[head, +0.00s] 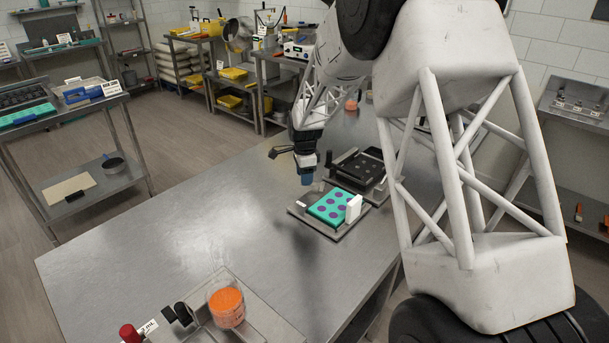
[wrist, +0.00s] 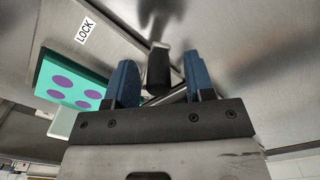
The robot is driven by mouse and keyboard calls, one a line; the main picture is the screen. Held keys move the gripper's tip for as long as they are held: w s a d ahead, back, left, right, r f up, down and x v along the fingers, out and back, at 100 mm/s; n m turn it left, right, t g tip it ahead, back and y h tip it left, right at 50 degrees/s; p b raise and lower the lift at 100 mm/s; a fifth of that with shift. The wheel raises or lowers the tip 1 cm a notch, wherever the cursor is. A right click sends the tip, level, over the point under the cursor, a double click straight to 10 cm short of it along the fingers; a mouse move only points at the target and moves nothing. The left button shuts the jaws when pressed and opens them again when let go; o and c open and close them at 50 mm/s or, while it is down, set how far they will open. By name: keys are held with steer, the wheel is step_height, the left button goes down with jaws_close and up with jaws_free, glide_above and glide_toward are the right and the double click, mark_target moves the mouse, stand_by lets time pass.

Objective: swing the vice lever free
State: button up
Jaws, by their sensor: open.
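The vice lever shows in the wrist view as a dark grip (wrist: 158,70) with a pale metal end. It lies between the two blue fingers of my gripper (wrist: 160,63), with a visible gap on each side. My gripper is open and, in the head view (head: 307,178), points down just behind the vice. The vice plate (head: 314,222) carries a teal mould with purple round cavities (head: 331,208) and a white block (head: 353,209) at its right. A LOCK label (wrist: 86,31) is on the plate in the wrist view. The lever is not clear in the head view.
A dark tray fixture (head: 368,171) stands just behind the vice. A clear cup of orange material (head: 227,304) and a red knob (head: 130,333) are at the table's front. The steel table (head: 180,235) is bare left of the vice. My arm covers the right side.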

steer(key=shift+r, duration=3.9)
steer(key=shift+s+d+r, duration=0.15)
steer(key=shift+s+r, duration=0.2)
steer(key=shift+r, duration=0.05)
steer(key=s+d+r+n, duration=0.3)
steer(key=s+r, duration=0.2)
steer(key=s, duration=0.4)
steer(key=s+d+r+n+t, duration=0.15)
steer(key=s+r, duration=0.25)
steer(key=s, duration=0.4)
steer(key=s+d+r+n, duration=0.4)
steer(key=s+r, duration=0.1)
steer(key=s, duration=0.4)
steer(key=s+d+f+n, duration=0.1)
steer(key=s+d+n, duration=0.1)
steer(key=s, duration=1)
steer(key=s+d+f+n+t, duration=0.1)
steer(key=s+n, duration=0.4)
steer(key=s, duration=0.8)
steer(key=shift+s+d, duration=0.15)
steer(key=shift+d, duration=0.2)
